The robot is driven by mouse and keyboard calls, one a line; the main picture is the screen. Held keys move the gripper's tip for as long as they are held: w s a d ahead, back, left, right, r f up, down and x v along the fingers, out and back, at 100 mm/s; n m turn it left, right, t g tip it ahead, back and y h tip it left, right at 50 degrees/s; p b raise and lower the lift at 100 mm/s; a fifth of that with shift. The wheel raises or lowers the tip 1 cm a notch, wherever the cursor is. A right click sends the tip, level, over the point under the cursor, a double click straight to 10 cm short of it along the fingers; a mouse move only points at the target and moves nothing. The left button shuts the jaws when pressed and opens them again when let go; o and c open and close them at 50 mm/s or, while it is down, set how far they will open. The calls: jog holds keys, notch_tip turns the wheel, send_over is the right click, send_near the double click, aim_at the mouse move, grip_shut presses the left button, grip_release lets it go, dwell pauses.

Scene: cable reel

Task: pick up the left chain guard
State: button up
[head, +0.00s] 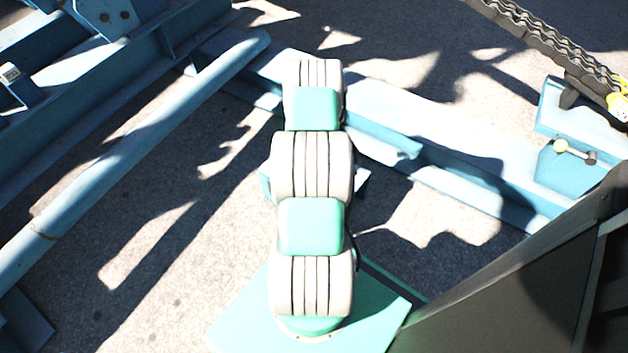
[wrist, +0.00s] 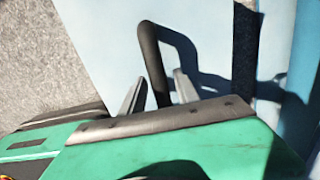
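In the wrist view my gripper (wrist: 159,77) has its two grey fingers spread apart. A bent black bar handle (wrist: 150,45) stands in front of a pale blue panel (wrist: 100,35), and one leg of it runs down between the fingers. I see no clear contact between the fingers and the bar. The panel may be the left chain guard, but I cannot tell for sure. The lower end of the handle is hidden behind my green gripper body. In the head view my own arm hides the gripper.
In the head view, blue steel beams (head: 150,140) lie left, and another blue beam (head: 450,175) crosses behind my arm. A chain (head: 545,42) runs at top right above a blue bracket (head: 575,170). A dark panel (head: 510,300) stands close at lower right. Wrist view: a dark vertical post (wrist: 245,50).

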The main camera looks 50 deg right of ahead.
grip_shut()
dwell(1.0)
jog(key=shift+d+r, duration=0.1)
